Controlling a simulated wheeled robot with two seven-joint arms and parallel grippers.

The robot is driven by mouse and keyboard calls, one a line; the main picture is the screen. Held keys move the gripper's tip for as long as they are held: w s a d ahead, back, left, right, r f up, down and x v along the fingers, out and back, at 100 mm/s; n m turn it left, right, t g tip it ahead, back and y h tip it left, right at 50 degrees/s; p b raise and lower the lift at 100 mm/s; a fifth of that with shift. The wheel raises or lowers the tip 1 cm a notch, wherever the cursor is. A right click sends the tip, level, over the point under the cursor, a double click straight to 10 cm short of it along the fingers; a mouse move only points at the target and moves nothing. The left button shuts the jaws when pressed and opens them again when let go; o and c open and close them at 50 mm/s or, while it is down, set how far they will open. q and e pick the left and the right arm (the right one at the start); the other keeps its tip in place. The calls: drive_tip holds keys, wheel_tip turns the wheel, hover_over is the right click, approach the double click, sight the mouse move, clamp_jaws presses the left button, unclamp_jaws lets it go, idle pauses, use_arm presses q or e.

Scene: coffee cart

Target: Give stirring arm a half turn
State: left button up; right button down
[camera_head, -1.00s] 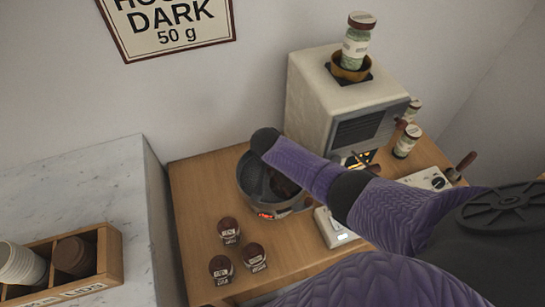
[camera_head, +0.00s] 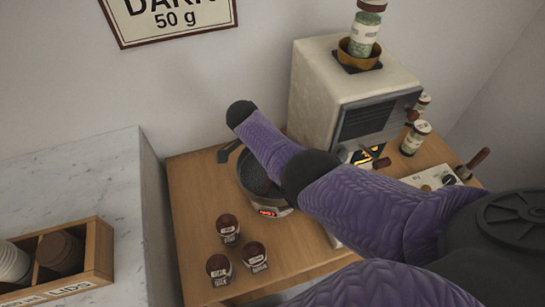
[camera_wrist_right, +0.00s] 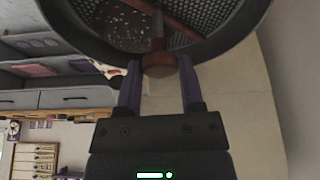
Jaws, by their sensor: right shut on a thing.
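The wooden stirring arm runs across the mesh above dark, speckled contents. In the head view my purple right arm covers the stirring arm and part of the bowl. My left gripper is not in view.
Several small lidded jars (camera_head: 228,229) stand in front of the bowl. A beige roaster (camera_head: 345,85) with a jar on top stands behind right, with more jars (camera_head: 414,138) beside it. A marble counter (camera_head: 75,180) is at left. The table left of the bowl is clear.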

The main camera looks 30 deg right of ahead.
drive_tip(key=m+b, duration=0.2)
drive_tip(key=m+g+b, duration=0.1)
drive_tip(key=m, duration=0.1)
drive_tip(key=shift+w+f+g+b, duration=0.1)
drive_tip(key=shift+w+g+b, duration=0.1)
drive_tip(key=shift+g+b, duration=0.15)
drive_tip(key=shift+d+m+g+y+b, duration=0.1)
drive_tip(key=shift+m+g+y+b, duration=0.45)
drive_tip(key=shift+m+b, duration=1.15)
drive_tip(key=shift+r+m, duration=0.2)
drive_tip(key=shift+m, duration=0.1)
drive_tip(key=shift+c, duration=1.2)
unclamp_jaws()
drive_tip(key=v, duration=0.9)
drive_tip(key=shift+w+r+b, duration=0.15)
drive_tip(key=shift+r+b, duration=0.2)
drive_tip(key=shift+r, duration=0.05)
